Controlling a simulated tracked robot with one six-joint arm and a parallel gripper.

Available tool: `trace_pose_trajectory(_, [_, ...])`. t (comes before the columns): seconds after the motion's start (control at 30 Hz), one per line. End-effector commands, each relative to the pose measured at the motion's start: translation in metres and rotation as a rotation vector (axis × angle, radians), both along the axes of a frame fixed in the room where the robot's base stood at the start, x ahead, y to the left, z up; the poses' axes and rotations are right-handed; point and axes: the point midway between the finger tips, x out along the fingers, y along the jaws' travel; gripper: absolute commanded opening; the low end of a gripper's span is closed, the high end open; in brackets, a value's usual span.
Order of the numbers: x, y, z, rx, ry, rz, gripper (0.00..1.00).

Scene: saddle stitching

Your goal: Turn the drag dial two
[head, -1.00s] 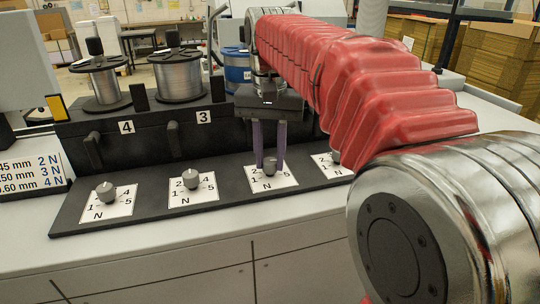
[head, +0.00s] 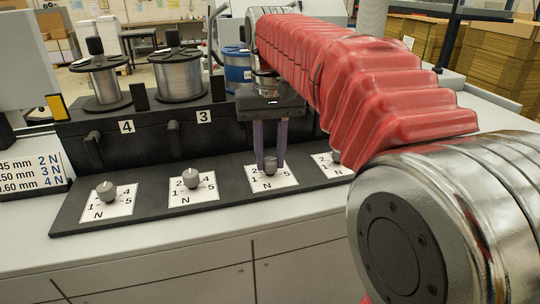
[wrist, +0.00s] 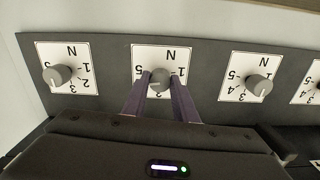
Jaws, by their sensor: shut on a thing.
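The drag dial two is a grey knob (head: 270,166) on a white numbered card (head: 286,180), third from the left in the head view. My gripper (head: 269,160) reaches down from above, its two purple-grey fingers on either side of this knob and shut on it. In the wrist view the knob (wrist: 159,80) sits between the fingertips, seen upside down, with N and 1 legible on its card. The fingers and gripper body hide part of the scale. I cannot clearly read where the knob's pointer stands.
Two similar dials (head: 106,191) (head: 191,178) stand to the left, and another (head: 336,157) to the right beside my arm. Behind them is a black block (head: 150,145) with labels 4 and 3, carrying wire spools (head: 178,72). The white counter (head: 200,232) in front is clear.

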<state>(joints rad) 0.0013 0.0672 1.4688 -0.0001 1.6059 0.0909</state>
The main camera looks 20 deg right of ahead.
Motion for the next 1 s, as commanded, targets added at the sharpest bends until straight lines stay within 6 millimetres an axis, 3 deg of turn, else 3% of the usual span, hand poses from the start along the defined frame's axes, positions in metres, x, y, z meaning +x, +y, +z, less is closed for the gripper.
trace_pose_trajectory(0.5, [0.0002, 0.0001, 0.0005, 0.001, -0.002, 0.420, 0.03])
trace_pose_trajectory(1.0, [0.0003, 0.0003, 0.0006, 0.001, -0.002, 0.531, 0.03])
